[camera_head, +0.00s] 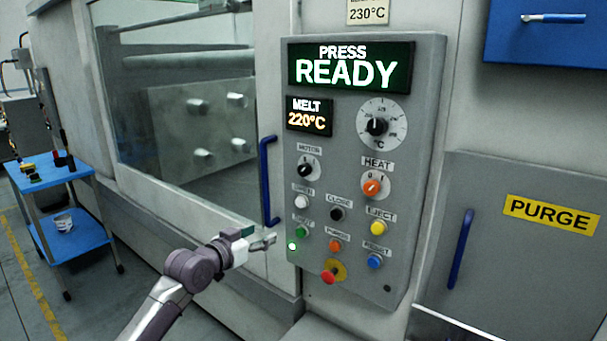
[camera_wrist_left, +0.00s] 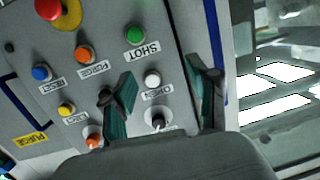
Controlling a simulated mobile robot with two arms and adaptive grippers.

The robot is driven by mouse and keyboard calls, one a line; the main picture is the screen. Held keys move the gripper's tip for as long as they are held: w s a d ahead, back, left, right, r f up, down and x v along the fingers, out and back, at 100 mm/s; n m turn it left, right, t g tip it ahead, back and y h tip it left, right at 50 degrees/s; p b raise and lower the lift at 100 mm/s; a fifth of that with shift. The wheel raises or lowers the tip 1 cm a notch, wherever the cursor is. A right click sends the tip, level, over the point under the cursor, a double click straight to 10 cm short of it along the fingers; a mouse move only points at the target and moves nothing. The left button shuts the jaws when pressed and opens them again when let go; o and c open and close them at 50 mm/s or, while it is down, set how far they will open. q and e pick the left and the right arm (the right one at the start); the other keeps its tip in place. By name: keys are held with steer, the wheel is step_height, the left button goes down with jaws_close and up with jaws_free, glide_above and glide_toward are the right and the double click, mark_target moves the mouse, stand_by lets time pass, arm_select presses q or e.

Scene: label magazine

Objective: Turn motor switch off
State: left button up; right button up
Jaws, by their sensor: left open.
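The motor switch (camera_head: 308,168) is a small black rotary knob on a pale round dial, under the MOTOR label on the grey control panel (camera_head: 420,150). Its exact setting is too small to read. In the left wrist view the black knob (camera_wrist_left: 157,119) shows low between the two fingers, near the white OPEN button (camera_wrist_left: 152,78). My left gripper (camera_head: 264,242) is open and empty. In the head view it is below and left of the switch, by the panel's lower left edge, apart from the knob. My right gripper is not in view.
The orange heat knob (camera_head: 374,185) is right of the motor switch. Several coloured buttons and a red emergency knob (camera_head: 329,277) are below. A blue door handle (camera_head: 267,180) stands left of the panel. A blue cart (camera_head: 75,243) is at far left.

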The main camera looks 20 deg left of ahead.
mark_target(302, 171)
arm_select(q)
step_height(302, 171, up, 14)
steer(key=s+d+m+t+h, duration=0.1)
steer(key=s+d+m+h, duration=0.1)
steer(key=s+d+h, duration=0.1)
steer(key=p+x, duration=0.4)
steer(key=x, duration=0.8)
steer(key=shift+w+r, duration=0.15)
steer(key=shift+w+d+m, duration=0.3)
steer(key=shift+w+d, duration=0.05)
steer(key=shift+w, duration=0.35)
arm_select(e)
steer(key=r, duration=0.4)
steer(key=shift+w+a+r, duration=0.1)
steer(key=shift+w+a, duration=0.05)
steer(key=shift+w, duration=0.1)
